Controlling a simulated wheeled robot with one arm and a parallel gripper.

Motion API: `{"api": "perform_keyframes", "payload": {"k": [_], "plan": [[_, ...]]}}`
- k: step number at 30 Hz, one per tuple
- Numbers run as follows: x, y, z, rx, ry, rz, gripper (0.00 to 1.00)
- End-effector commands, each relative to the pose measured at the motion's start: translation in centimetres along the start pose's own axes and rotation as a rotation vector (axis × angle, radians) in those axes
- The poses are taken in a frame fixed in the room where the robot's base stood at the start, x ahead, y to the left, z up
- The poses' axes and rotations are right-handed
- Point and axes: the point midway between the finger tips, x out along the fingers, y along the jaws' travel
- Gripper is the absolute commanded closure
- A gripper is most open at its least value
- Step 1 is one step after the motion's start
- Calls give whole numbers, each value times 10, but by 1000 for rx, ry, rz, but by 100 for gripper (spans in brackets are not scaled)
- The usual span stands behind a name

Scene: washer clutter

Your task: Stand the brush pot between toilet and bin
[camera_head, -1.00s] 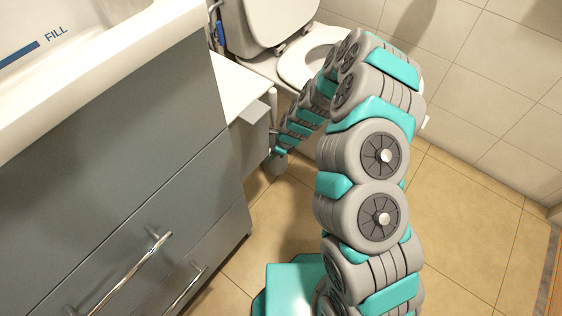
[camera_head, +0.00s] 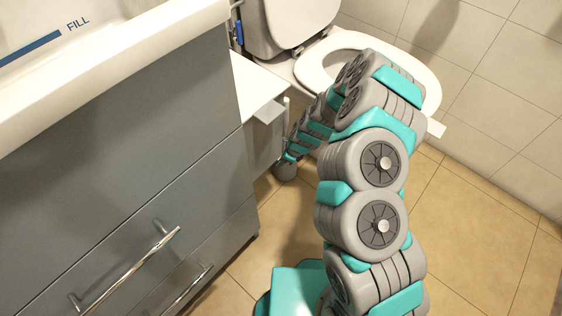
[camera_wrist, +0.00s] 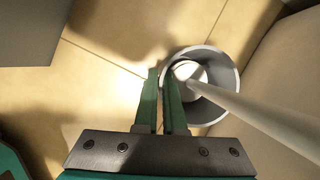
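The brush pot (camera_wrist: 225,58) is a grey round cup with a white inner part and a long pale brush handle (camera_wrist: 265,118) sticking out of it. In the head view the pot (camera_head: 285,170) is low beside the cabinet's far end, partly behind my arm. My gripper (camera_wrist: 163,78) has its two green fingers close together at the left rim of the pot, apparently pinching its wall. The toilet (camera_head: 316,66) stands behind, seat ring showing. A light grey box-like thing (camera_head: 266,143), possibly the bin, is just left of the pot.
The grey drawer cabinet (camera_head: 130,170) with metal handles fills the left. A pale curved surface (camera_wrist: 288,70), likely the toilet base, is close to the pot's right in the wrist view. Tiled floor (camera_head: 465,235) is clear at the right, up to the wall.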

Motion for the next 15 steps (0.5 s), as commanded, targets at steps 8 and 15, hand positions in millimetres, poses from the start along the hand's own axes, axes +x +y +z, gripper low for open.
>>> {"api": "perform_keyframes", "payload": {"k": [8, 15], "plan": [[0, 0, 0, 0, 0, -1, 64], [-1, 0, 0, 0, 0, 0, 64]]}}
